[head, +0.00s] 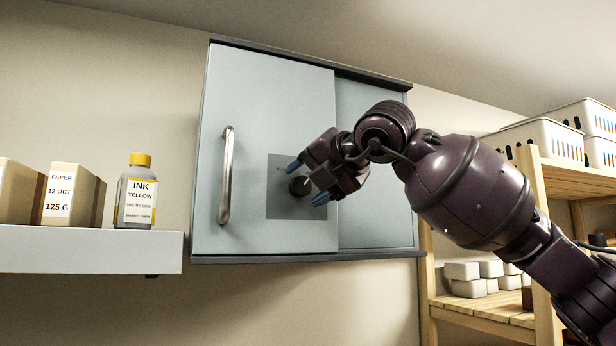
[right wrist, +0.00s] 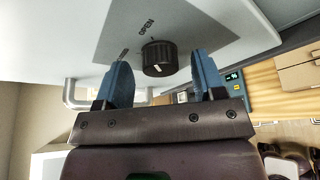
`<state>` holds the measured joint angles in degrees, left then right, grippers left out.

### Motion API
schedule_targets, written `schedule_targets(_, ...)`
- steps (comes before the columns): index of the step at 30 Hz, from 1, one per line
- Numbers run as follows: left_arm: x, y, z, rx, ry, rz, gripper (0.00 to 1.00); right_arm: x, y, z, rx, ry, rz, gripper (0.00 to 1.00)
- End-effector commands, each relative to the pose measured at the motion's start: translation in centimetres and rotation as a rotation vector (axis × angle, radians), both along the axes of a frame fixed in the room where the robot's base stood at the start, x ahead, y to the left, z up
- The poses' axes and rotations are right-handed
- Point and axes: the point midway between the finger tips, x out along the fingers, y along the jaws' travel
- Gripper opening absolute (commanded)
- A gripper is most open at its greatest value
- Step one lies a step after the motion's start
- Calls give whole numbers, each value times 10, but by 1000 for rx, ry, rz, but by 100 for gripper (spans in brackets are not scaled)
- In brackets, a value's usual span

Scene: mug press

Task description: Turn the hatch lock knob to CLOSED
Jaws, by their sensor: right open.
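The hatch lock knob (head: 299,187) is black and round, on a grey plate (head: 285,208) on the front of the pale blue cabinet door (head: 250,110). In the right wrist view the knob (right wrist: 158,58) has ridged sides and a white mark low on its side. The word OPEN is printed on the plate (right wrist: 118,38) above it; the lettering to its left is too foreshortened to read. My right gripper (head: 307,182) is open, with one blue finger on each side of the knob. A gap shows between the fingers and the knob. My left gripper is not in view.
A metal handle (head: 226,175) stands out from the door left of the plate. A white shelf (head: 90,250) at left holds paper boxes and an ink bottle (head: 137,192). A wooden rack (head: 485,312) with white baskets (head: 548,140) stands at right.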

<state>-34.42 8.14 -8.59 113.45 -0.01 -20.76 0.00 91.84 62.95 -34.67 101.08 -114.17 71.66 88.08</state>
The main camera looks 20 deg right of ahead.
Motion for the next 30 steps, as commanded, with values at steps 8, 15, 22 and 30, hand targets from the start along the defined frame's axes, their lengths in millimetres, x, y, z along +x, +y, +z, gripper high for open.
schedule_targets(8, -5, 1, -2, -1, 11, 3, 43, 4, 2, -2, -1, 0, 0, 63)
schedule_targets(15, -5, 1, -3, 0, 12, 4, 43, 4, 2, -2, -1, 0, 0, 42)
schedule_targets(22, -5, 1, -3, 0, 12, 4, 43, 4, 2, -2, -1, 1, 0, 14)
schedule_targets(30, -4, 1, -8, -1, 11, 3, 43, 4, 3, -3, -43, -3, 0, 14)
